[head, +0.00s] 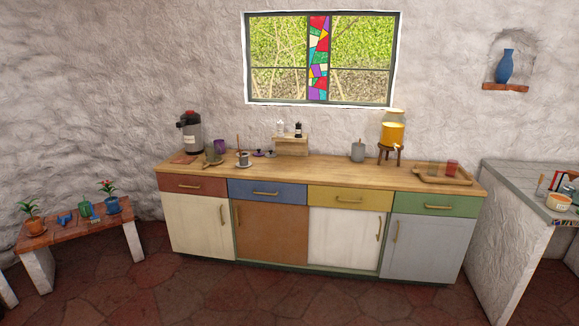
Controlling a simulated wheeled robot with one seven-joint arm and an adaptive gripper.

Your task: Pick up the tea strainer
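I cannot pick out the tea strainer with certainty at this size. On the left part of the wooden counter (320,168) stands a small grey-brown item (211,155), too small to make out. Just right of it is a pale cup (243,158) on a saucer, with a thin brown upright piece behind it. Small dark purple items (259,153) lie right of the cup. Any of these small shapes could be or hide the strainer. My gripper is not in view.
A grey airpot (190,134) and a purple mug (220,146) stand at the counter's left. A small shelf with shakers (291,143), a grey canister (358,151), a yellow dispenser (392,132) and a wooden tray (430,177) follow rightward. The counter's front middle is clear.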

